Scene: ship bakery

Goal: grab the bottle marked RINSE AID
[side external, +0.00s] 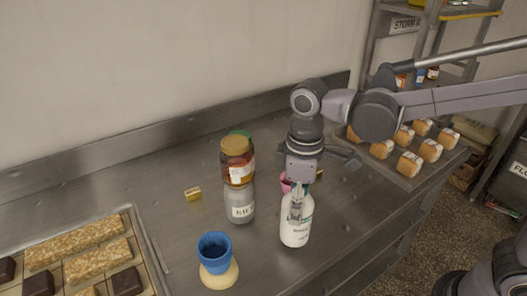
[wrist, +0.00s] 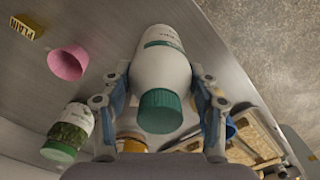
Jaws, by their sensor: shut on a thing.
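A white bottle (side external: 296,232) with a green cap stands upright at the right front of the steel counter; its label reads partly as "RINSE" in the side view, the rest too small to read. My gripper (side external: 298,200) comes down from above and is shut on this bottle. In the wrist view, the white bottle (wrist: 163,62) sits between my two fingers, one on each side, its green cap (wrist: 160,111) towards the camera. I cannot tell whether its base touches the counter.
Left of the bottle, a brown-lidded jar (side external: 237,168) sits above a grey labelled container (side external: 240,205). A blue cup (side external: 214,248), a pink cup (wrist: 68,62), a green-lidded jar (wrist: 70,130) and a small yellow block (side external: 193,194) are near. Trays hold bars (side external: 133,222) and buns (side external: 430,172).

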